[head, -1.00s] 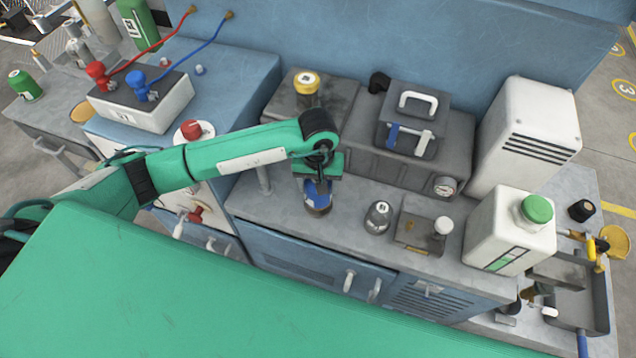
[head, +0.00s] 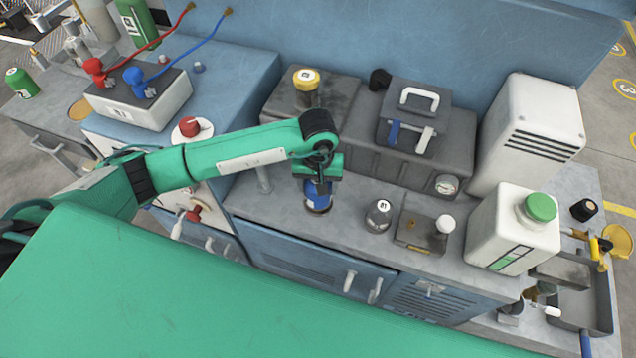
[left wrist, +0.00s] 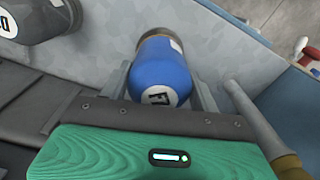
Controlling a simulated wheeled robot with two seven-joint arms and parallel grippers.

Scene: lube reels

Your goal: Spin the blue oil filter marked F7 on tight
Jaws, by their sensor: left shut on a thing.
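The blue oil filter (head: 317,198) stands on the grey bench top below my left gripper (head: 318,182). In the left wrist view the blue filter (left wrist: 165,70) lies between my two fingers, its F7 label facing the camera and a metal rim at its far end. My left gripper is shut on it. Whether its threads are seated on a mount is hidden in both views. My right gripper is not in view.
A grey can (head: 379,214) and a small grey box (head: 420,232) with a white knob stand to the right. A white jug (head: 512,232) with a green cap is further right. A dark machine (head: 370,150) stands behind. A red knob (head: 190,127) is at left.

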